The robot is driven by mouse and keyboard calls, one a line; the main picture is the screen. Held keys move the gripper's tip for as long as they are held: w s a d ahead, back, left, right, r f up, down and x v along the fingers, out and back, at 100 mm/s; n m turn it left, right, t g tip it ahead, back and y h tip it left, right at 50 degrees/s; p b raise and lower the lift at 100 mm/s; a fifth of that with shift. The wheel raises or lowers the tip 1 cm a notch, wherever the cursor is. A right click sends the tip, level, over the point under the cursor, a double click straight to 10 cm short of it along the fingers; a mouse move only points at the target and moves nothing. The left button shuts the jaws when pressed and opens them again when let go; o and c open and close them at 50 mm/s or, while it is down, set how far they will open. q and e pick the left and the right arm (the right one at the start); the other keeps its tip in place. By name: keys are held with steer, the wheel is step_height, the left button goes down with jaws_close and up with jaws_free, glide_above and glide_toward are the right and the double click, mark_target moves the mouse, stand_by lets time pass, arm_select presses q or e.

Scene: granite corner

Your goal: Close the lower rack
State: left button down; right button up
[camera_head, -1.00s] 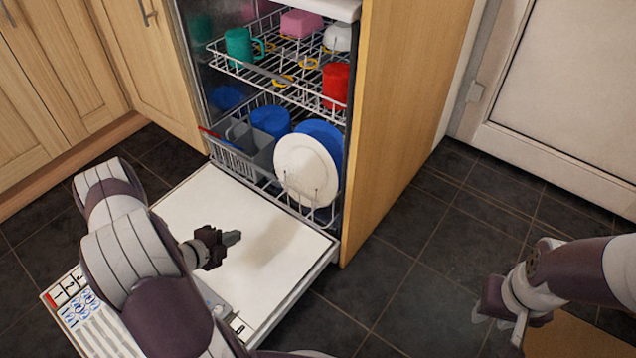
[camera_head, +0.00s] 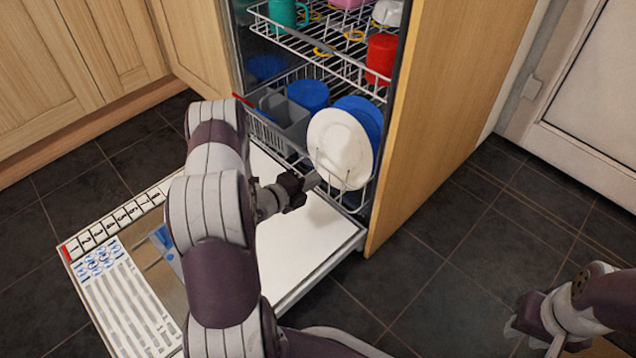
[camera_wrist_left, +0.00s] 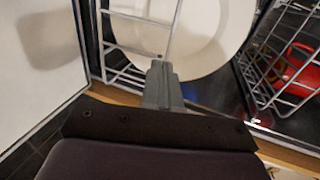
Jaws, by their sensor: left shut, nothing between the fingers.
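The lower rack (camera_head: 262,139) of the dishwasher holds a white plate (camera_head: 338,146), blue dishes and a grey cutlery basket (camera_head: 290,117). It sits mostly inside the machine, its front at the opening above the lowered door (camera_head: 300,246). My left gripper (camera_head: 312,181) is shut and empty, at the rack's front just below the white plate. In the left wrist view the closed fingers (camera_wrist_left: 160,82) lie against or very near the rack's front wires (camera_wrist_left: 140,50) and the plate; contact is unclear. My right gripper (camera_head: 522,335) is at the lower right, far from the rack; its fingers are unclear.
The upper rack (camera_head: 300,42) above holds a green mug (camera_head: 288,12) and a red cup (camera_head: 381,58). A wooden side panel (camera_head: 440,110) borders the machine on the right. The dark tiled floor (camera_head: 420,270) is clear between the door and my right arm.

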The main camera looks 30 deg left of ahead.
mark_target(351, 153)
arm_select(q)
steer(key=shift+w+d+b, duration=0.2)
steer(key=shift+w, duration=0.4)
steer(key=shift+w+d+b, duration=0.15)
steer(key=shift+w+b, duration=0.05)
steer(key=shift+w, duration=0.35)
steer(key=w, duration=0.2)
steer(key=w+d+b, duration=0.1)
steer(key=w, duration=0.2)
steer(key=w+d, duration=0.1)
steer(key=w, duration=0.2)
steer(key=shift+w+d, duration=0.2)
steer(key=shift+d, duration=0.05)
steer(key=shift+w+r, duration=0.15)
